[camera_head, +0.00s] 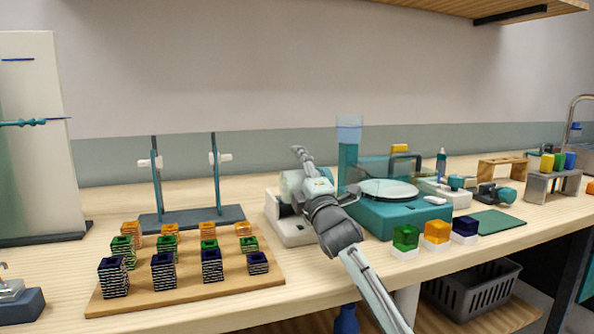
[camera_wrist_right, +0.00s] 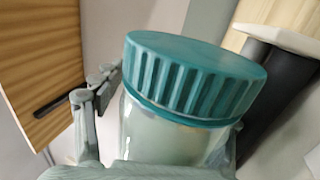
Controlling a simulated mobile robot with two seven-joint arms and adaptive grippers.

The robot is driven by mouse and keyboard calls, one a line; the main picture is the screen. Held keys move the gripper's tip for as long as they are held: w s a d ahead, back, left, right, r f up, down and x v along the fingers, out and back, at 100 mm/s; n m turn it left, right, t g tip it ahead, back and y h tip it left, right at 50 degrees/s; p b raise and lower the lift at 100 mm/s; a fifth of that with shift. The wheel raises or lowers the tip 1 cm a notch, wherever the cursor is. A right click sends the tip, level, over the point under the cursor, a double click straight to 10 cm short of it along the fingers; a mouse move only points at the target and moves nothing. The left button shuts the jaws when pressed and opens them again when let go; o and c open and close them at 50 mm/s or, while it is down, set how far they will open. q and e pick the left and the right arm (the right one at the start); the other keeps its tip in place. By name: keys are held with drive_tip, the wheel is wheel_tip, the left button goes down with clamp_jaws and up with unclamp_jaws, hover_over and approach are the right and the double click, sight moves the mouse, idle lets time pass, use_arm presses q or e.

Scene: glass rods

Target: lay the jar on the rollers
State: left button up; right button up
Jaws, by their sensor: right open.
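The jar (camera_wrist_right: 175,130) is clear with a ribbed teal lid (camera_wrist_right: 190,80). It fills the middle of the right wrist view, close to my right gripper, with a jointed finger to the left of its lid. My right gripper (camera_head: 300,170) is open over the white-based unit (camera_head: 292,230) in the head view, where it largely hides the jar. Dark cylinders with a white end piece (camera_wrist_right: 285,40), which look like the rollers, show right of the jar in the right wrist view. I cannot tell whether the jar touches them. My left gripper is out of view.
A teal machine with a round plate (camera_head: 388,190) stands close to the right of my gripper. A wooden board (camera_head: 190,294) with several coloured block stacks lies to the left, before a two-post stand (camera_head: 190,217). Three coloured cubes (camera_head: 436,232) stand at the front edge.

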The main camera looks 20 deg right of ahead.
drive_tip(key=shift+w+f, duration=0.1)
drive_tip(key=shift+f, duration=0.6)
drive_tip(key=shift+s, duration=0.2)
drive_tip(key=v, duration=1)
drive_tip(key=shift+s+r, duration=0.25)
drive_tip(key=shift+r, duration=0.1)
drive_tip(key=shift+s, duration=0.65)
drive_tip(key=shift+r, duration=0.1)
